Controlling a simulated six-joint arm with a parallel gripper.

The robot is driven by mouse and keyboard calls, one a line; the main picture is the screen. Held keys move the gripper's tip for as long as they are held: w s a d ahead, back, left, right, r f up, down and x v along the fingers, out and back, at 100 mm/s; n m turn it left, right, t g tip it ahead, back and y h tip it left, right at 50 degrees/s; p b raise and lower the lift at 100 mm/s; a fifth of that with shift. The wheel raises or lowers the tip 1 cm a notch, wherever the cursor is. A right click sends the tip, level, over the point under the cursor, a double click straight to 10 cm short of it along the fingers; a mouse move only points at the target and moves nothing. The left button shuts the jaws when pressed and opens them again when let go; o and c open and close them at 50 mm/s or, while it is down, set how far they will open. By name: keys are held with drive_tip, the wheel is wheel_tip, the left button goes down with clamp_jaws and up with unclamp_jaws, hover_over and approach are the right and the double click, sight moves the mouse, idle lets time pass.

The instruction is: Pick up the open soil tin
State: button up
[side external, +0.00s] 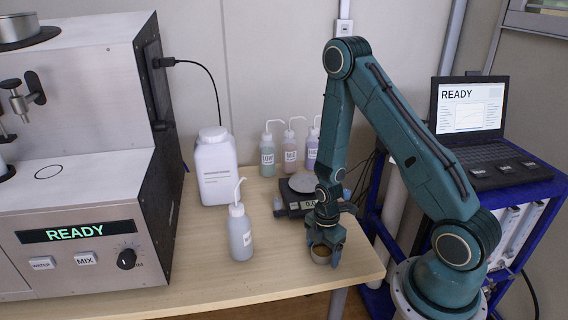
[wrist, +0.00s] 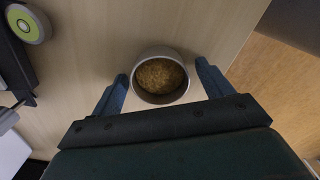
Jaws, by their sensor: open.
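The open soil tin (wrist: 159,76) is a round grey metal tin with brown soil inside. It stands upright on the wooden table near the right edge. In the side external view the tin (side external: 320,254) shows low between my fingers and is partly hidden by them. My gripper (side external: 324,260) is open and points down over the tin. In the wrist view my gripper (wrist: 163,72) has one finger on each side of the tin, with a gap visible on both sides.
A scale (side external: 296,209) stands just behind my gripper. A wash bottle (side external: 240,235) stands to the left, with a large white jug (side external: 215,170) and several small bottles (side external: 290,150) behind. The analyser (side external: 75,200) fills the left. The table's right edge is close.

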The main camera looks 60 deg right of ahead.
idle(0.5)
drive_tip(key=c, duration=1)
drive_tip(key=shift+r, duration=0.1)
drive_tip(key=shift+c, duration=0.2)
wheel_tip(320, 180, up, 20)
idle(0.3)
idle(0.5)
